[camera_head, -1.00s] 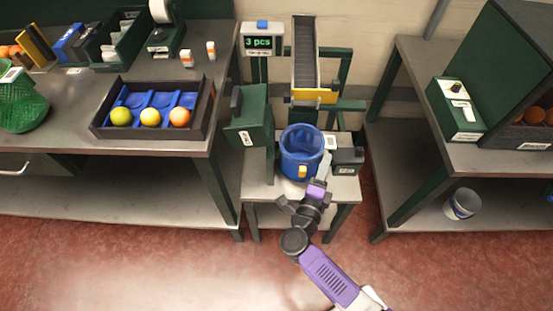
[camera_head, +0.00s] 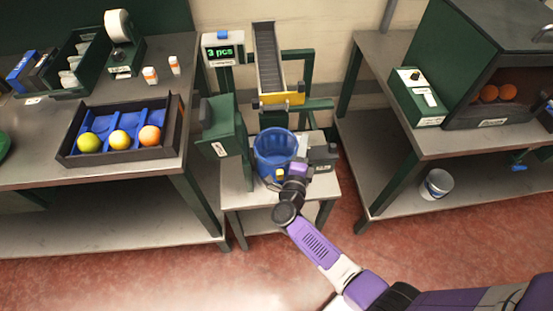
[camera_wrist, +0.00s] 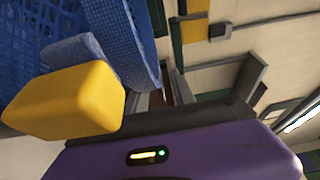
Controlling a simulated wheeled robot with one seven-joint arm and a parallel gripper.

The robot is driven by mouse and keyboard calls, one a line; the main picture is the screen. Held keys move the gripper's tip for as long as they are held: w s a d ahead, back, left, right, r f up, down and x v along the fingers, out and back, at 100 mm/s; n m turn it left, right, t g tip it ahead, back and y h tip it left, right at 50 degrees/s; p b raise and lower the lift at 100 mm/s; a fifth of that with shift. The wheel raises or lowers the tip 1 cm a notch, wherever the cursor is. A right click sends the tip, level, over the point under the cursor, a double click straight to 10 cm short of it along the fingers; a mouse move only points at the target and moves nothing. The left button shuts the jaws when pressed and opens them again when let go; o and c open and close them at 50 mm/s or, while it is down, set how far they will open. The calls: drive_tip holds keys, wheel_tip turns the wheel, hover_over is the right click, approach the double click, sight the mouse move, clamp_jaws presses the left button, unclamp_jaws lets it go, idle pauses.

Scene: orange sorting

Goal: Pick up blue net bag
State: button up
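The blue net bag (camera_head: 272,143) stands open and upright on the small table (camera_head: 234,187) below the chute. In the wrist view the bag's mesh (camera_wrist: 35,35) and thick rim (camera_wrist: 122,42) fill the upper left, and the yellow block (camera_wrist: 70,100) sits right by my purple gripper body.
A chute (camera_head: 269,62) and a "3 pcs" display (camera_head: 222,51) stand behind the bag. A green box (camera_head: 222,128) is to its left and a dark device (camera_head: 321,156) to its right. A black tray (camera_head: 68,151) with three fruits lies on the left bench.

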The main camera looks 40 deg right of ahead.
clamp_jaws()
idle(1.3)
